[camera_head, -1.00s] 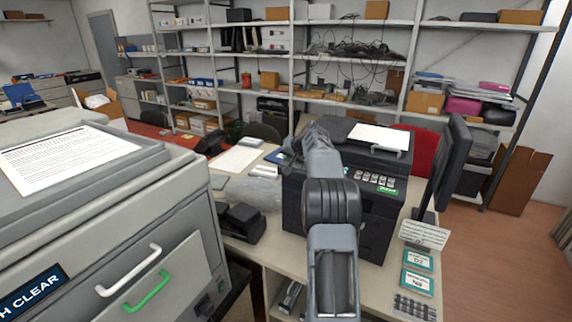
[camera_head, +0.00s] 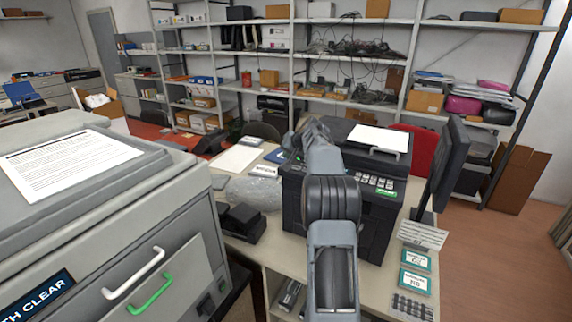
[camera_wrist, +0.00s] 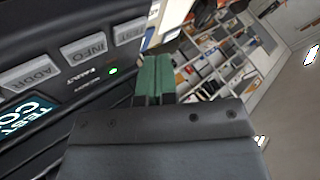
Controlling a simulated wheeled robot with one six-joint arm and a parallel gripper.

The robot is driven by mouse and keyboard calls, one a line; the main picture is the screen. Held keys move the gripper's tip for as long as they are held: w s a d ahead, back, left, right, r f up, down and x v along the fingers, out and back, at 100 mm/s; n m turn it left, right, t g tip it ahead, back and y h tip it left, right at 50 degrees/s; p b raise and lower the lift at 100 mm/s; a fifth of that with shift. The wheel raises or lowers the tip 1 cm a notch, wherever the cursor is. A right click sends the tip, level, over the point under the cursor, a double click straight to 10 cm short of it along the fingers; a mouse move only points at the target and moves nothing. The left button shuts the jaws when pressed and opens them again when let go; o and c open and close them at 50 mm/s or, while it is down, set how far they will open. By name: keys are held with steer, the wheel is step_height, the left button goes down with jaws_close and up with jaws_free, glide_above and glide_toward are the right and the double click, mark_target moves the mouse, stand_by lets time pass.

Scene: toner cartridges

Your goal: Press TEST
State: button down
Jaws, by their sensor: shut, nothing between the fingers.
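The TEST button (camera_wrist: 128,32) is a grey key at the end of a row on a dark panel in the wrist view, partly cut by the panel's edge. The INFO key (camera_wrist: 84,47) and ADDR key (camera_wrist: 30,72) sit left of it. My gripper (camera_wrist: 154,80) is shut and empty, its green fingers just below and right of TEST in the picture; I see no contact. In the head view the black printer (camera_head: 375,222) stands on the desk, with its key rows (camera_head: 375,181) visible. My arm hides part of the printer, and my fingertips cannot be made out there.
A large grey machine (camera_head: 120,215) with white and green handles stands at left. A monitor (camera_head: 447,165) stands right of the printer. Shelves (camera_head: 345,57) line the back wall.

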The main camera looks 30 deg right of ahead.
steer(key=shift+r+p, duration=1.5)
steer(key=shift+r, duration=0.55)
